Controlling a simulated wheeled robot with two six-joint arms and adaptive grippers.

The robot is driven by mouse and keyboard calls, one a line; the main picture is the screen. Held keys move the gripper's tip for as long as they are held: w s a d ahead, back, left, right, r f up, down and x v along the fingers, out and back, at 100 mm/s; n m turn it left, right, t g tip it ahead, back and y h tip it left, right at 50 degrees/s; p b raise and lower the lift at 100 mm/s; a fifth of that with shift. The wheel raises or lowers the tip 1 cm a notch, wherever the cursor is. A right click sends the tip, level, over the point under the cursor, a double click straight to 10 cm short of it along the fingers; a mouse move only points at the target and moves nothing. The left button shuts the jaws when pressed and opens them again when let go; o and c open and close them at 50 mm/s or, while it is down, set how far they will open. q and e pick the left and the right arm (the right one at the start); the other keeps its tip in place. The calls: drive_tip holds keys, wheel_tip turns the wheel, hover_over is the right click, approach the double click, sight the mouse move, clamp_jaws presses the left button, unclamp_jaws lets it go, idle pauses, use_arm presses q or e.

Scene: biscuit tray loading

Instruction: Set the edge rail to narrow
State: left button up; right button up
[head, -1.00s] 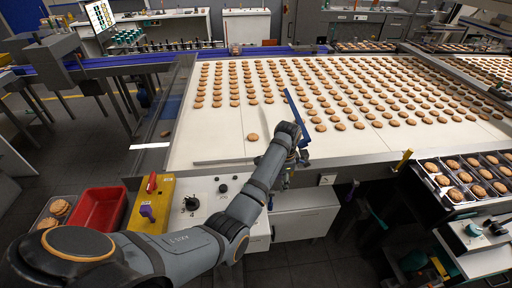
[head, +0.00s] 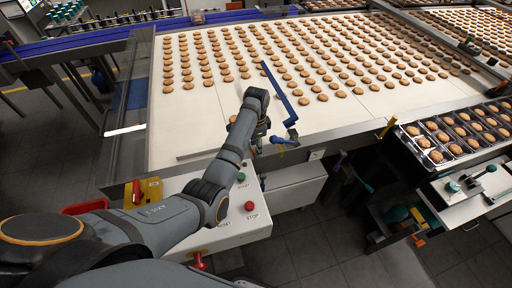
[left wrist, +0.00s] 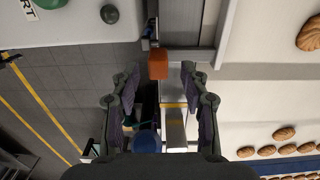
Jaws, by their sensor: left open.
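The edge rail (head: 273,83) is a long blue bar standing at a slant over the front of the white belt. Its near end meets a blue bracket (head: 288,141) at the belt's front edge. My left gripper (head: 262,141) is open, just left of this bracket, with its fingers partly hidden by the arm. In the left wrist view, my left gripper's (left wrist: 160,72) two fingers stand apart. A small orange block (left wrist: 158,65) shows between or just beyond the fingertips; contact cannot be told. Which setting the rail is at cannot be read. My right gripper is not in view.
Rows of biscuits cover the white belt (head: 200,130). A control panel with a red stop button (head: 249,206) and a green button (head: 241,177) is below the arm. A biscuit tray (head: 408,144) stands to the right, and a yellow post (head: 388,127) rises at the belt edge.

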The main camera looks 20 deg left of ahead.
use_arm(q)
drive_tip(key=shift+d+f, duration=0.15)
drive_tip(key=shift+f, duration=0.95)
drive_tip(key=shift+c, duration=0.5)
clamp_jaws()
